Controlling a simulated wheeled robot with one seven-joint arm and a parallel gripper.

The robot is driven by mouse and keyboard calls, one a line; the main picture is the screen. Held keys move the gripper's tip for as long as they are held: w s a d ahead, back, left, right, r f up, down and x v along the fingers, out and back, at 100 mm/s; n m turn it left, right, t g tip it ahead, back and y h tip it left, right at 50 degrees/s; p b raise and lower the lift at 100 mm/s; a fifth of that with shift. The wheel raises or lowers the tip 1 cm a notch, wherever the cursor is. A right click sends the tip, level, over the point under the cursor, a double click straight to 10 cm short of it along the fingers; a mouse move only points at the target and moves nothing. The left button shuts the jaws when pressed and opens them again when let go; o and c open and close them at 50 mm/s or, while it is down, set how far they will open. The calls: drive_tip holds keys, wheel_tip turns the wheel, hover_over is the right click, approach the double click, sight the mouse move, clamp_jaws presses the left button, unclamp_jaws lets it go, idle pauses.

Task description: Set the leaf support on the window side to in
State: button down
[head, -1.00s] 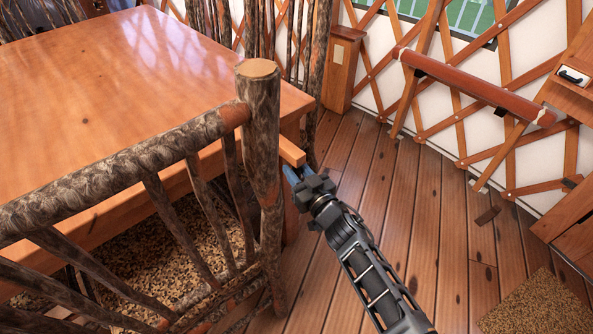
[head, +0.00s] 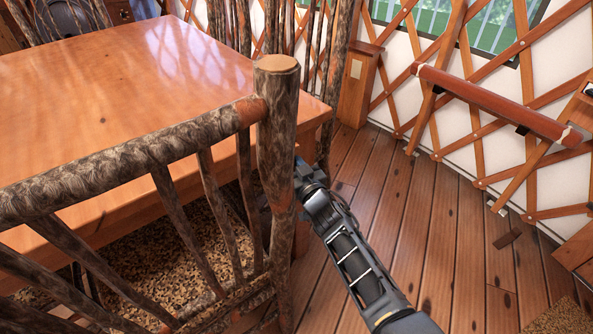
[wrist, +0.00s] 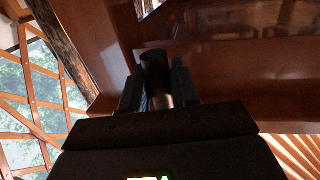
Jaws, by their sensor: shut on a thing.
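The wooden table (head: 150,80) fills the left of the head view, its right edge towards the window. My gripper (head: 299,168) is low beside that edge, partly behind the chair's corner post. In the wrist view my gripper (wrist: 157,88) is shut on a dark, round knob-like part (wrist: 155,68), which appears to belong to the leaf support. The table's reddish underside and frame (wrist: 95,45) are right beyond the fingers. No part of the support bar shows sticking out past the table edge in the head view; the post may hide it.
A bark-covered chair (head: 275,130) stands close on the left of my arm. A window (head: 450,25), a leaning wooden rail (head: 495,105) and a small wooden cabinet (head: 358,85) are on the right. The plank floor (head: 400,200) between is mostly clear.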

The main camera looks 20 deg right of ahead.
drive_tip(key=shift+w, duration=0.15)
drive_tip(key=c, duration=1)
unclamp_jaws()
drive_tip(key=shift+s+d+p, duration=0.2)
drive_tip(key=shift+s+p, duration=0.4)
drive_tip(key=shift+s, duration=1.35)
drive_tip(key=shift+s+d+p, duration=0.2)
drive_tip(key=shift+s+p, duration=0.35)
drive_tip(key=shift+s, duration=1.35)
